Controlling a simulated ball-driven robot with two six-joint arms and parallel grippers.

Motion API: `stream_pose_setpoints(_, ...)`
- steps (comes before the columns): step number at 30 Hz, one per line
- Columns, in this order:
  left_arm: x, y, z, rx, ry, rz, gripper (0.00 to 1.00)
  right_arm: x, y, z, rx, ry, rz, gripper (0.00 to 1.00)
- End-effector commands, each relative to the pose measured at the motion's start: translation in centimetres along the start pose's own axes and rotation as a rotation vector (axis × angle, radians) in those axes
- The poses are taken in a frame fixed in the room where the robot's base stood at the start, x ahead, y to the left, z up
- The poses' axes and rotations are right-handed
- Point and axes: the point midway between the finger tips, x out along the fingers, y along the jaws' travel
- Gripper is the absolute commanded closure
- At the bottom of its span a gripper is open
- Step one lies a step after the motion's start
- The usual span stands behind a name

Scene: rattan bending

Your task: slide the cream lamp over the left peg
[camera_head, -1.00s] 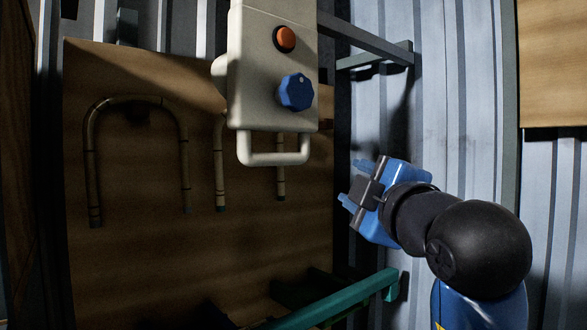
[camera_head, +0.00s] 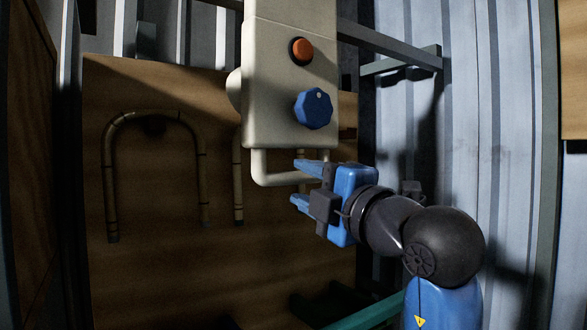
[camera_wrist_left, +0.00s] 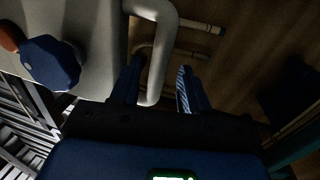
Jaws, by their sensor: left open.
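The cream lamp (camera_head: 272,100), a boxy body with an orange button (camera_head: 301,50) and a blue knob (camera_head: 313,108), hangs upright in the upper middle of the head view. Its cream loop handle (camera_head: 262,175) is at the bottom. My left gripper (camera_head: 296,182) is open at the handle's lower right. In the left wrist view, the lamp (camera_wrist_left: 100,45) is at upper left, and the handle (camera_wrist_left: 157,75) lies between my open fingers (camera_wrist_left: 160,85). I cannot tell whether they touch it. I cannot make out the left peg for certain. My right gripper is not in view.
A bent cane loop (camera_head: 110,180) hangs on a brown wooden board (camera_head: 180,270), with more cane partly behind the lamp. A grey rail frame (camera_head: 400,62) juts out at upper right. A green bar (camera_head: 370,314) crosses low. Corrugated wall stands at right.

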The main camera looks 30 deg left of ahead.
Motion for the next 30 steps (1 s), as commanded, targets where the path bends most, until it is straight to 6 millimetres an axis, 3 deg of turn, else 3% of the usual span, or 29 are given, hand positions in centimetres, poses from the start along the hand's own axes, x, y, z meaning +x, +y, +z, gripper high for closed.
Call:
stream_pose_setpoints(3,1.8,0.2,-0.1,0.000,0.004,-0.001,0.54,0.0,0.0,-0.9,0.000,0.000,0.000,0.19)
stream_pose_setpoints(9,3.4,0.1,-0.1,0.000,0.001,-0.001,0.54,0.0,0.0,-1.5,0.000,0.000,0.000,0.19)
stream_pose_setpoints(21,3.8,0.0,0.0,0.000,-0.001,-0.001,0.56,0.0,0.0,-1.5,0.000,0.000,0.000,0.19)
stream_pose_setpoints(30,3.8,0.0,-0.1,0.000,0.000,-0.001,1.00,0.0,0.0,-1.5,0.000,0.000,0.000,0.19)
